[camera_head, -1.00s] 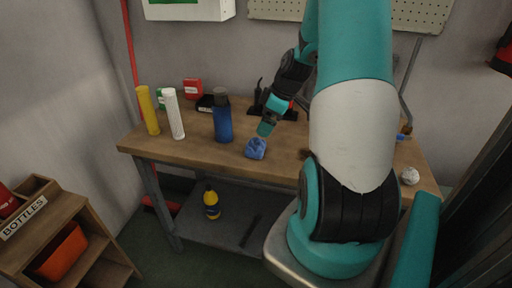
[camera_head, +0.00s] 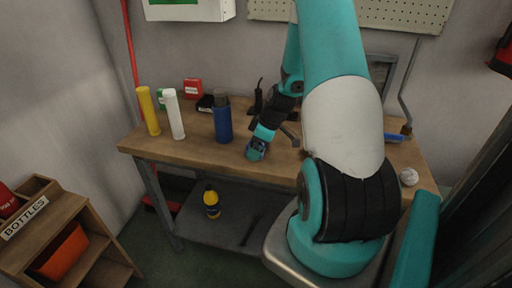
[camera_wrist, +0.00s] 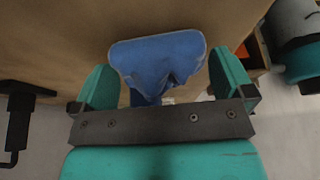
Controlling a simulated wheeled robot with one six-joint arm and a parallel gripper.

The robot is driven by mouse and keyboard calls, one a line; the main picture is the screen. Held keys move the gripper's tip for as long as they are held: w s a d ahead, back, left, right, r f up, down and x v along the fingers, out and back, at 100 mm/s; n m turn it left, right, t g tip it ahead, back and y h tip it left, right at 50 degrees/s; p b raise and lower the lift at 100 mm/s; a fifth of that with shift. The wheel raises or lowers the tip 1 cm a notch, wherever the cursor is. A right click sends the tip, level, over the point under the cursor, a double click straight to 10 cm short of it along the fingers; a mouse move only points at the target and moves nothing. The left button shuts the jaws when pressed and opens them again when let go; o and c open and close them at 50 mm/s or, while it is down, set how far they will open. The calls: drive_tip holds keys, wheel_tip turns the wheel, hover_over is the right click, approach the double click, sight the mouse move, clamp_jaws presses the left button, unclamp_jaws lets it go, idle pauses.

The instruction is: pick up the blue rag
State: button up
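The blue rag (camera_wrist: 158,62) lies crumpled on the wooden workbench (camera_head: 190,151) near its front edge. In the wrist view it sits between the two teal fingers of my gripper (camera_wrist: 163,85), with a small gap showing on each side. My gripper is open around it. In the head view my gripper (camera_head: 256,151) is down at the bench top and hides nearly all of the rag.
A blue bottle (camera_head: 222,124) stands just left of my gripper. A white tube (camera_head: 174,115) and a yellow tube (camera_head: 148,111) stand farther left. A black and yellow bottle (camera_head: 211,203) is on the lower shelf. A crumpled white ball (camera_head: 409,177) lies at the bench's right.

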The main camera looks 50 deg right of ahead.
drive_tip(key=c, duration=0.6)
drive_tip(key=shift+o, duration=0.2)
wheel_tip(320, 180, up, 20)
